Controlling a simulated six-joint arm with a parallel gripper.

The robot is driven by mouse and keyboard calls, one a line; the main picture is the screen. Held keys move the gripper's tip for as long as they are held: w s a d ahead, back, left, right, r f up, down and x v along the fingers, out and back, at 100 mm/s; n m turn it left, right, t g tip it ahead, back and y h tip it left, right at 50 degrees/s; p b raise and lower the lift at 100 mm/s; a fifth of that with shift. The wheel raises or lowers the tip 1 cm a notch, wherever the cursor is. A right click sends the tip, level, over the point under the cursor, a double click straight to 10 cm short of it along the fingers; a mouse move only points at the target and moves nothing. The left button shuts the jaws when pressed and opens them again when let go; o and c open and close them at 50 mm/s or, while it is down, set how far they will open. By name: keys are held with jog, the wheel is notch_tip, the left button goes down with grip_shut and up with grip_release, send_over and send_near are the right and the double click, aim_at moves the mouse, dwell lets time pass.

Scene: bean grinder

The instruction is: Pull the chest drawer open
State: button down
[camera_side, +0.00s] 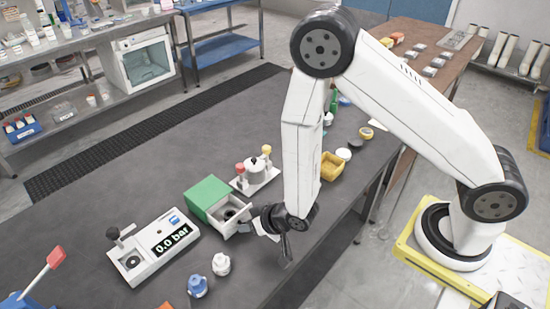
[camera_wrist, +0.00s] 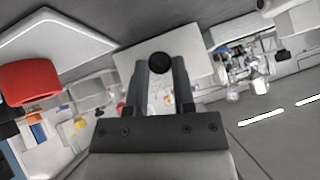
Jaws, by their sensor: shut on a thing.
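The green chest (camera_side: 207,194) stands on the dark bench in the side view. Its white drawer (camera_side: 236,213) is pulled partly out toward my arm, and something dark lies inside it. In the wrist view the pale drawer front (camera_wrist: 197,52) faces the camera, with a round black knob (camera_wrist: 160,64) on it. My gripper (camera_wrist: 162,72) is shut on this knob, with one dark finger on each side. In the side view my gripper (camera_side: 249,226) is at the drawer front, and my wrist partly hides the contact.
A white device reading "0.0 bar" (camera_side: 153,246) stands left of the chest. A white stand with red and yellow knobs (camera_side: 256,178) is just behind it. A white jar (camera_side: 221,264) and a blue jar (camera_side: 197,286) stand in front. A yellow bin (camera_side: 332,166) is at right.

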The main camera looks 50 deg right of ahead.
jog(key=shift+c, duration=2.3)
grip_release()
jog(key=shift+s+r, duration=0.1)
jog(key=shift+v, duration=3.8)
jog(key=shift+d, duration=0.1)
